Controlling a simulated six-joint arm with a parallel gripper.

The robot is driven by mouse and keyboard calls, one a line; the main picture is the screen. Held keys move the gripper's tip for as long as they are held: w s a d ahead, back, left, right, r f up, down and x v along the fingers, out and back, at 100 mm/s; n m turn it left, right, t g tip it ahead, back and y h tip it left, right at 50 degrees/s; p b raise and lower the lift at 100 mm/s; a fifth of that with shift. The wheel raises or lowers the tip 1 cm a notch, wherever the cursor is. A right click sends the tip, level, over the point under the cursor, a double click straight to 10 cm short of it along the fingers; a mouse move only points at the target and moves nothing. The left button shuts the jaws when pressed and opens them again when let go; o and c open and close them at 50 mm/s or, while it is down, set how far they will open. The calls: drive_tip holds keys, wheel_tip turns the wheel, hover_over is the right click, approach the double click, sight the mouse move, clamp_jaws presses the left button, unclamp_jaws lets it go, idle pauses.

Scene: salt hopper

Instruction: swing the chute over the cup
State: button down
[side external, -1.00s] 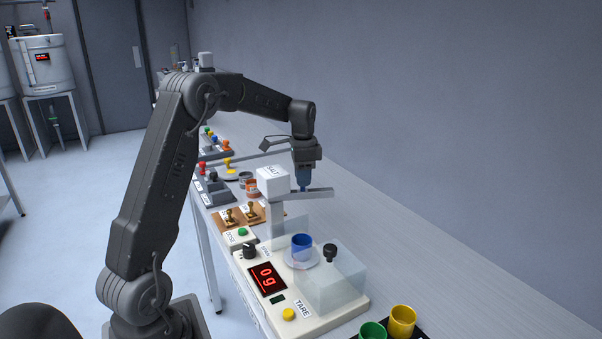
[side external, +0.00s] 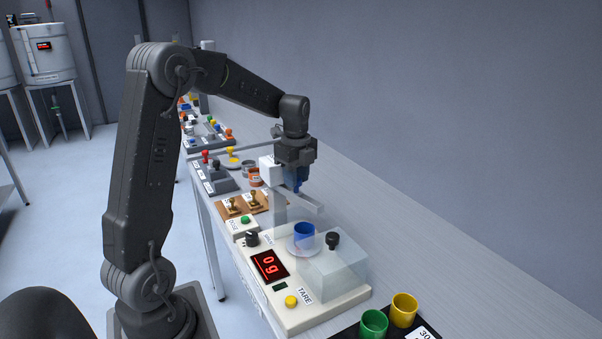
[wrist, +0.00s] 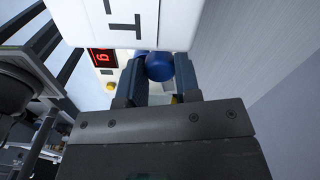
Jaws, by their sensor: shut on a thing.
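The white salt hopper (side external: 269,172) stands on a post behind the scale (side external: 320,312). Its grey chute (side external: 313,207) slants toward the near right. My gripper (side external: 297,188) has its blue fingers shut on the chute, also seen in the wrist view (wrist: 158,85). The blue cup (side external: 304,238) sits upright on the pan, below the chute. The chute's free end appears above and slightly right of the cup; exact alignment is unclear. In the wrist view, the hopper's lettered face (wrist: 135,22) is at the top, and a blue round shape lies between the fingers.
The scale display (side external: 270,266) reads 0 g. A clear cover (side external: 332,275) with a black knob stands right of the cup. Green (side external: 373,325) and yellow (side external: 403,309) cups stand at the near right. Stamps (side external: 240,204) and a lever box lie farther back.

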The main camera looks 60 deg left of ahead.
drive_tip(key=shift+s+d+m, duration=0.15)
drive_tip(key=shift+s+m, duration=0.85)
drive_tip(key=shift+m, duration=0.5)
drive_tip(key=c, duration=0.8)
unclamp_jaws()
drive_tip(key=shift+s, duration=0.1)
drive_tip(key=shift+r, duration=0.1)
wheel_tip(320, 180, up, 14)
